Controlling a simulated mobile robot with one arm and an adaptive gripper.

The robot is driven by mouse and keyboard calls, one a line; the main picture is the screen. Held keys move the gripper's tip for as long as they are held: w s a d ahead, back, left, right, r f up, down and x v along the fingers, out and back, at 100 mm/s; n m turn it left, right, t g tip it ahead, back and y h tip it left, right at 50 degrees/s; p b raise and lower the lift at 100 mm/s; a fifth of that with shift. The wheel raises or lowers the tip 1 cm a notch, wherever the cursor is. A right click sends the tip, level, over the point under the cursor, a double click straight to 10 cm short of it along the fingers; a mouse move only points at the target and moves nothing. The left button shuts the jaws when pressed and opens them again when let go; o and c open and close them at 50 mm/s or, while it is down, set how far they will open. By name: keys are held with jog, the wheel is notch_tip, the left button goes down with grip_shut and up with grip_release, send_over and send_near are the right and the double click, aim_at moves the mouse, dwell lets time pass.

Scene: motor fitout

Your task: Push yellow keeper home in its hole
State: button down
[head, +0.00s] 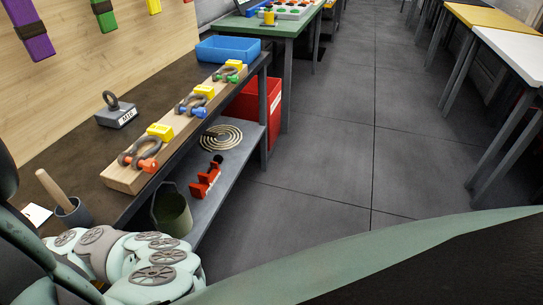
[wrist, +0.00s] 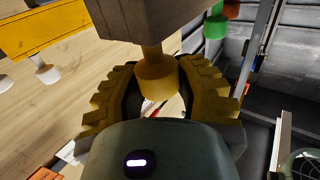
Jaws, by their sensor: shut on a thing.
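The yellow keeper (wrist: 157,80) shows in the wrist view as a round knob with a thinner stem above it. The stem meets the underside of a dark block (wrist: 150,18) at the top of the view. Part of the stem is exposed; I cannot see inside the hole. My gripper (wrist: 160,72) has its two ridged, yellowish-brown fingers shut on the keeper's knob, one on each side. The fingers reach up from the dark palm, just below the block. In the head view my gripper and this keeper are out of sight.
A yellow block (wrist: 42,32) with a pale peg is at left in the wrist view; a green peg (wrist: 215,27) is at right. The head view shows a wooden beam (head: 122,177) with shackles, a blue tray (head: 228,49), and clear floor (head: 320,150).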

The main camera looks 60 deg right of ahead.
jog(key=shift+r, duration=0.1)
notch_tip(320, 180, up, 10)
jog(key=shift+f+p, duration=0.15)
jog(key=shift+p, duration=0.8)
